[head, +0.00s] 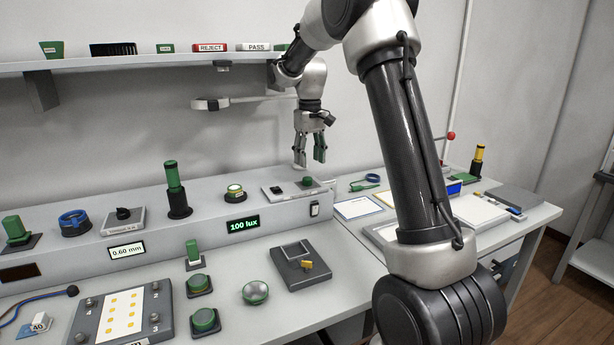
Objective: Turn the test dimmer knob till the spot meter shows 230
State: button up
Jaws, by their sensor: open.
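A small green display (243,225) on the front of the raised shelf reads 100 lux. Above it to the right is a light grey plate (290,190) with a dark green knob (307,182) and a small dark part. A black knob (123,213) sits on another plate further left. Labels are too small to read, so I cannot tell for certain which is the test dimmer. My gripper (311,162) is open and empty, pointing down above the plate with the green knob, apart from it.
A green lamp-like post (174,190) and a green-yellow round part (235,191) stand on the shelf, left of the plate. A white switch (314,209) is on the shelf front. A 0.60 mm display (127,251) is further left. A dark fixture (301,270) and round parts occupy the bench.

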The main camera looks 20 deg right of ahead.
aim_at(307, 178)
jog(key=shift+w+d, duration=0.1)
jog(key=shift+w, duration=1.05)
notch_tip(307, 178, down, 7)
jog(key=shift+f, duration=0.1)
jog(key=shift+c, duration=0.3)
jog(key=c, duration=1)
